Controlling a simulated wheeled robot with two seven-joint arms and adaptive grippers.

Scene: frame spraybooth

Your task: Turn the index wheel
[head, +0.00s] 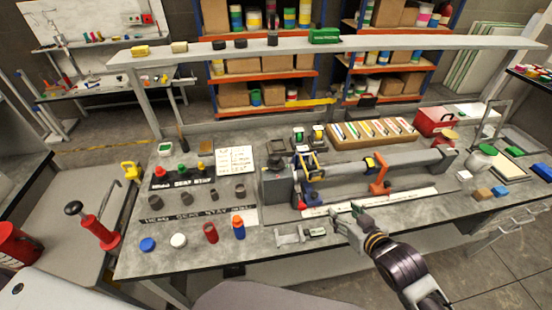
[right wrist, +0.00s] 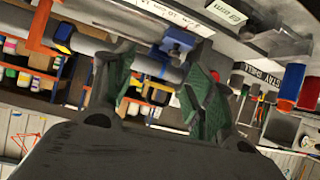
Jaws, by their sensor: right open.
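The long fixture on the bench has a grey block (head: 276,187) at its left end and a grey tube (head: 340,171) running right from it. I cannot tell which part is the index wheel. My right gripper (head: 345,212) is open at the front of the fixture, apart from it. In the right wrist view its green-padded fingers (right wrist: 163,85) are spread, with the tube (right wrist: 115,55) and a blue part (right wrist: 178,42) beyond them. My left gripper is out of view.
A white labelled strip (head: 370,203) lies along the fixture's front. Red (head: 211,233) and blue-orange (head: 239,228) bottles stand front left. A raised shelf (head: 390,43) spans the back.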

